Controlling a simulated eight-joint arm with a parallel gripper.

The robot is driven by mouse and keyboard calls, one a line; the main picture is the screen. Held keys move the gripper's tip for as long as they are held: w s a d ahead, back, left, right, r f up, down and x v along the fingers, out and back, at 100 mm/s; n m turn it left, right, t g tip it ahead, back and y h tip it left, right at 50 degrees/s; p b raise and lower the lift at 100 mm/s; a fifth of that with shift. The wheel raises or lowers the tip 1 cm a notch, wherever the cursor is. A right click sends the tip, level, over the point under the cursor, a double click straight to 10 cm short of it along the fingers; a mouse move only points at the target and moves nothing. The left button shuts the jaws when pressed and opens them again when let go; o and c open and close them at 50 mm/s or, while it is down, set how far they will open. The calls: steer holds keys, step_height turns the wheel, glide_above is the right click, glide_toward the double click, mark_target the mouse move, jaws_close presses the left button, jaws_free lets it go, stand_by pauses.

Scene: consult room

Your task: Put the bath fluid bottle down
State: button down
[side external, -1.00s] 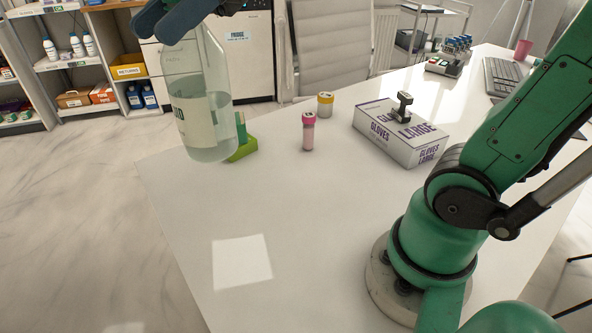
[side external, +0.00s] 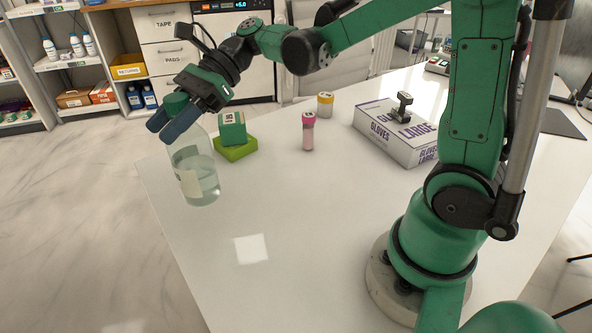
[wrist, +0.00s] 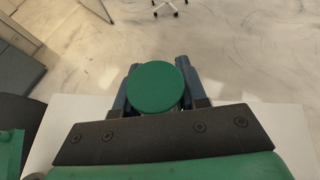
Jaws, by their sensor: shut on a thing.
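The bath fluid bottle (side external: 196,173) is clear, with pale liquid, a light label and a green cap. It stands nearly upright over the table's left part in the side view. I cannot tell whether its base touches the surface. My gripper (side external: 162,128) comes from the upper right with its blue fingers shut on the bottle near the top. In the wrist view the round green cap (wrist: 155,88) sits between the fingers (wrist: 158,66) and hides the bottle below it.
A green box (side external: 232,128) on a lime block (side external: 236,149) stands close to the bottle's right.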

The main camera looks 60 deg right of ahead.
mark_target(179, 173)
steer(key=shift+f, duration=3.6)
steer(key=shift+f, duration=0.15)
steer(key=shift+c, duration=2.4)
jaws_free()
